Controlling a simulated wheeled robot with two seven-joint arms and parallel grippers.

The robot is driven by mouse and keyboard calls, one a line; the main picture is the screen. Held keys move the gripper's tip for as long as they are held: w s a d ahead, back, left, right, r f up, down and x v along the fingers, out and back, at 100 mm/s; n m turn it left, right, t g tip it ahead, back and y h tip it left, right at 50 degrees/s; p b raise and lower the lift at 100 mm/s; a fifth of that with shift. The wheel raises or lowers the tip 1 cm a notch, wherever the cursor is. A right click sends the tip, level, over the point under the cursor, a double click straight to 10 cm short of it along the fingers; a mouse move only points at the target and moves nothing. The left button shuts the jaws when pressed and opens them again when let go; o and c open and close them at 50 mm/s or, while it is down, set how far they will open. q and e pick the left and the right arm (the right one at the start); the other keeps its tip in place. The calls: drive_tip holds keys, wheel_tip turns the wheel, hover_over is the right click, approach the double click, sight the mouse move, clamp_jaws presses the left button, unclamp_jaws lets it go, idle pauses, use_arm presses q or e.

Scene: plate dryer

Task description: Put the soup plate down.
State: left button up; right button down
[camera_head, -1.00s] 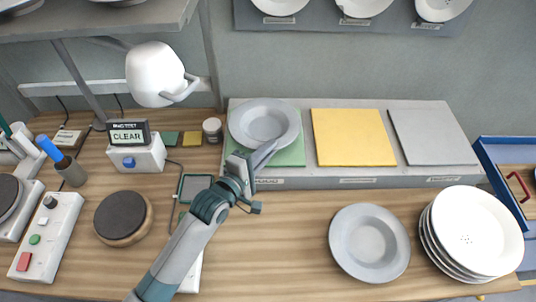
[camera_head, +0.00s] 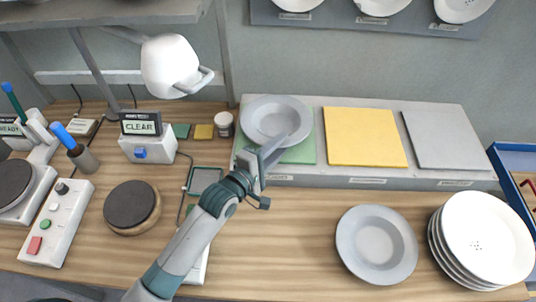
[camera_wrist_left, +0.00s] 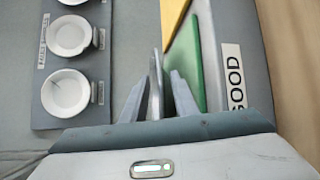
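A grey soup plate (camera_head: 268,117) is over the green mat (camera_head: 304,152) at the left end of the long grey platform. My left gripper (camera_head: 268,150) reaches in from the front and is shut on the plate's near rim. In the left wrist view the plate (camera_wrist_left: 155,82) shows edge-on between the fingers, close to the green mat (camera_wrist_left: 186,62). I cannot tell whether the plate touches the mat. A second grey soup plate (camera_head: 376,245) lies on the table at the right. My right gripper is not in view.
The platform (camera_head: 368,177) also bears an empty yellow mat (camera_head: 365,137) and an empty grey mat (camera_head: 440,139). A stack of white plates (camera_head: 487,237) stands at the right. A white lamp (camera_head: 168,65) hangs at upper left.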

use_arm(q)
drive_tip(key=shift+s+a, duration=0.35)
drive_tip(key=shift+s, duration=0.1)
drive_tip(key=b+v, duration=0.3)
drive_tip(key=v, duration=0.7)
drive_tip(key=shift+s+a+r, duration=0.2)
drive_tip(key=shift+s, duration=0.15)
